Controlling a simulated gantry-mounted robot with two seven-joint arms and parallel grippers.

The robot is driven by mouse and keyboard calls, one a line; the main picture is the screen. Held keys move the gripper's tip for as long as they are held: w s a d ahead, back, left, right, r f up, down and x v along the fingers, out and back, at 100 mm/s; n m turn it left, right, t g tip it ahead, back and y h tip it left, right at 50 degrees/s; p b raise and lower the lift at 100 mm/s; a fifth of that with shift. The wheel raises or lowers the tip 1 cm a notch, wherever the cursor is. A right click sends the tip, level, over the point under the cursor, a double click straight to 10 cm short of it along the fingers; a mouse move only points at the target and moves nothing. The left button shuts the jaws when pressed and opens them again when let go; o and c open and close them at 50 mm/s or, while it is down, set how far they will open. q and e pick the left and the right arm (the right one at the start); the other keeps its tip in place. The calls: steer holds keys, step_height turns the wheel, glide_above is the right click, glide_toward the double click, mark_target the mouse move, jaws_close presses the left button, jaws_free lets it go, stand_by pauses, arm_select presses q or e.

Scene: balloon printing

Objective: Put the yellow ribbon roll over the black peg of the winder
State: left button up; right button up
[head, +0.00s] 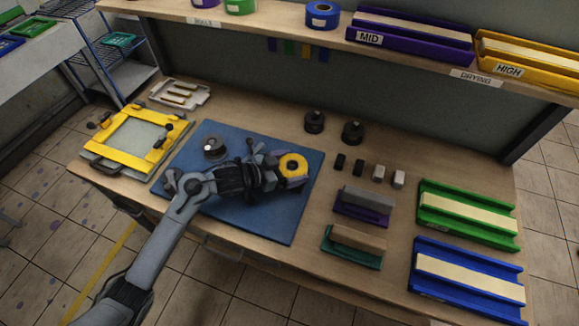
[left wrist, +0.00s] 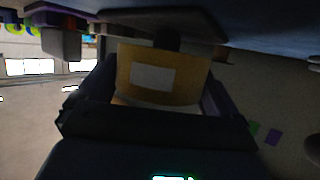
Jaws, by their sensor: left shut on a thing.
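The yellow ribbon roll (head: 293,166) is between the fingers of my left gripper (head: 280,172), over the right part of the blue mat. In the left wrist view the roll (left wrist: 190,72) shows its yellow side with a pale label, between the dark fingers. A dark plate with a short black peg (left wrist: 167,39), seemingly the winder, shows right by the roll's edge there. The roll hides part of the peg, and I cannot tell whether it is inside the roll's hole. In the head view my gripper and the roll hide most of that spot. My right gripper is not in view.
The blue mat (head: 262,218) carries a round dark device (head: 214,148) left of my gripper. A yellow frame (head: 135,140) lies further left. Black weights (head: 315,122) and small blocks stand to the right. Green (head: 465,214) and blue trays lie at the far right.

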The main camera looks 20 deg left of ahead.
arm_select(q)
steer(key=shift+s+a+f, duration=0.1)
steer(key=shift+s+f, duration=0.1)
steer(key=shift+f, duration=0.9)
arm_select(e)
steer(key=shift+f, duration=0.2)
arm_select(q)
steer(key=o, duration=0.7)
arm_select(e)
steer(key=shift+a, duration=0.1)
arm_select(q)
steer(key=shift+s+a+r, duration=0.15)
steer(key=shift+r, duration=0.3)
steer(key=p+v, duration=0.1)
steer(key=v, duration=0.4)
steer(key=r+p+v, duration=0.1)
steer(key=v, duration=0.4)
steer(key=shift+r, duration=0.3)
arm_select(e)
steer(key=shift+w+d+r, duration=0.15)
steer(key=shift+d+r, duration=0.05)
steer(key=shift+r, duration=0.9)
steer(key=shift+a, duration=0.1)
